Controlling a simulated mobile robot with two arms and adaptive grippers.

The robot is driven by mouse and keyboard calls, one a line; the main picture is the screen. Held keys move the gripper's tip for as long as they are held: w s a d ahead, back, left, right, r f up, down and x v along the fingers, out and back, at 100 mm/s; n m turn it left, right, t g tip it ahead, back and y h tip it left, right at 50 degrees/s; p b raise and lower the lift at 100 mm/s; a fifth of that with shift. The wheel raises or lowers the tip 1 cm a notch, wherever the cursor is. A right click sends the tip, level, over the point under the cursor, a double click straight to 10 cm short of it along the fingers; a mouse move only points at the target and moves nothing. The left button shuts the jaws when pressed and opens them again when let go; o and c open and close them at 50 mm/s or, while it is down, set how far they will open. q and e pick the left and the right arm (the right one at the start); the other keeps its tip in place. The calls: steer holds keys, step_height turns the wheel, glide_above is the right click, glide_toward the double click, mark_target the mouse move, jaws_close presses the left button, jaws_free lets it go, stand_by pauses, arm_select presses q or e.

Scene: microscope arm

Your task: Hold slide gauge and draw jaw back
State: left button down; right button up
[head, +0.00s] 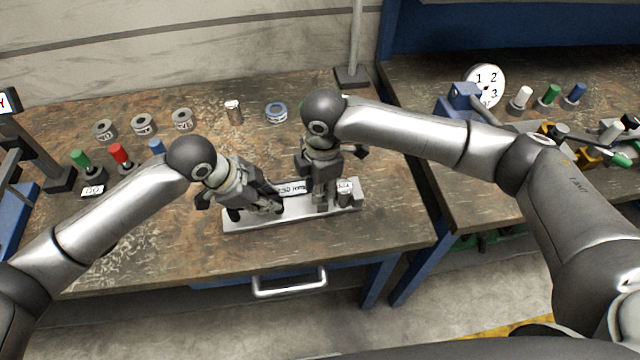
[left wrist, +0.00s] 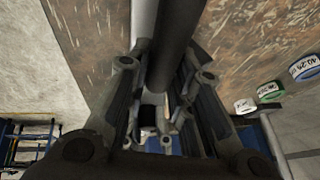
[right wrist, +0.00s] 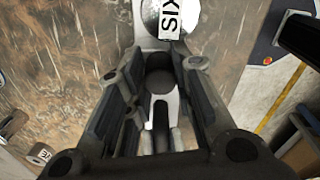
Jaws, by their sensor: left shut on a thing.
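The slide gauge (head: 292,217) is a long silver bar lying on the wooden bench, with a lettered plate along it. My left gripper (head: 270,206) is down at the left part of the gauge and is shut on a dark post, which shows between its fingers in the left wrist view (left wrist: 172,50). My right gripper (head: 325,202) is over the right part of the gauge. A dark round post (right wrist: 160,76) stands between its fingers; whether they press on it I cannot tell. The grippers hide much of the gauge, including its jaw.
Behind the gauge stand several grey rings (head: 143,124), a small metal cylinder (head: 233,111) and a blue ring (head: 276,112). Green (head: 84,160) and red (head: 119,155) handled pieces stand at the left. The bench front is clear. A second bench (head: 480,200) with a dial (head: 485,82) is at the right.

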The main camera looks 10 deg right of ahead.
arm_select(q)
steer(key=shift+r, duration=0.1)
arm_select(e)
jaws_close()
steer(key=shift+a, duration=0.1)
steer(key=shift+a, duration=0.1)
steer(key=o, duration=0.8)
jaws_free()
steer(key=shift+r, duration=0.1)
steer(key=r, duration=1.1)
steer(key=shift+s+r, duration=0.35)
steer(key=shift+r, duration=0.05)
arm_select(q)
steer(key=c, duration=1.2)
jaws_free()
